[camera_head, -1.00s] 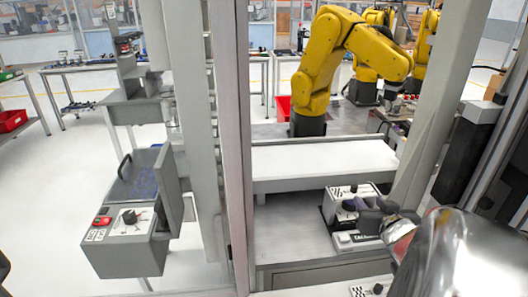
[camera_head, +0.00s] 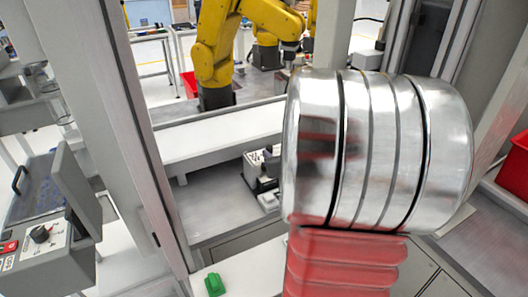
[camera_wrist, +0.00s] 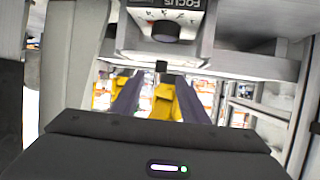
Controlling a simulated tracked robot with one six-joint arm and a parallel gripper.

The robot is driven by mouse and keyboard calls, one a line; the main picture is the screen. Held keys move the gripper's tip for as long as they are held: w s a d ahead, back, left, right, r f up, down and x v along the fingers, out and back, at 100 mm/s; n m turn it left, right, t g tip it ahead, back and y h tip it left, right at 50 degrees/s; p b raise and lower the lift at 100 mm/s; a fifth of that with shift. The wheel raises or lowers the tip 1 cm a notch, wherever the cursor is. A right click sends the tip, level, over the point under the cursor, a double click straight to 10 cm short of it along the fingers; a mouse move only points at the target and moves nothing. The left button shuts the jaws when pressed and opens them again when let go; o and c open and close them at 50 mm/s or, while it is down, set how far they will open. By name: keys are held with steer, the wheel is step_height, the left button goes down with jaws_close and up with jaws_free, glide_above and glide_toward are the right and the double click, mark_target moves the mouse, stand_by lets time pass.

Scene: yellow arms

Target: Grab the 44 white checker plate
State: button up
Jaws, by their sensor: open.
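I cannot make out a white checker plate marked 44 in either view. In the head view, a small white plate with black marks (camera_head: 256,158) sits on a dark unit beyond my arm, too small to read and partly covered by my arm. My gripper (camera_wrist: 160,78) shows in the wrist view as two dark purple fingers, apart, with nothing held between them. In the head view my silver arm fills the middle right, and I cannot make out my gripper there.
A grey box with a black knob (camera_wrist: 166,30) and a FOCUS label is ahead in the wrist view. A green piece (camera_head: 214,285) lies on a white surface at the front. A grey post (camera_head: 130,120) stands left; a red bin (camera_head: 515,170) is at right. Yellow robot arms (camera_head: 212,50) stand behind.

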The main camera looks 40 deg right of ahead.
mark_target(270, 149)
steer(key=shift+w+f, duration=0.1)
steer(key=shift+w, duration=0.1)
steer(key=shift+x, duration=2.6)
steer(key=shift+c, duration=0.4)
jaws_close()
